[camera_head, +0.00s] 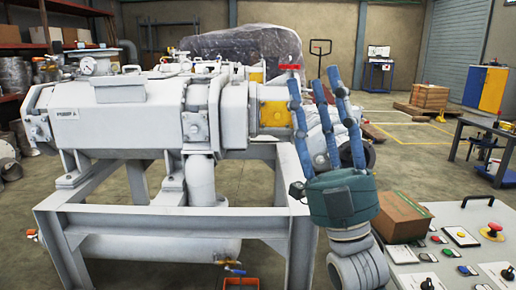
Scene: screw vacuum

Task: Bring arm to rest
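My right gripper (312,92) is raised in the middle-right of the head view. Its blue fingers point up and stand apart, with nothing between them. Its green palm and grey wrist come up from the bottom, left of the control panel. The grey screw vacuum pump (125,120), marked PUMP A, stands on a steel frame (180,222) to the left. The fingers overlap the pump's right end in the picture; I cannot tell how close they are in depth. My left gripper is not in view.
A control panel (455,245) with coloured buttons and a red emergency stop (492,230) is at the lower right. A cardboard box (402,217) sits by it. An orange container (240,284) is under the frame. Open floor lies behind on the right, before a workbench (482,128).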

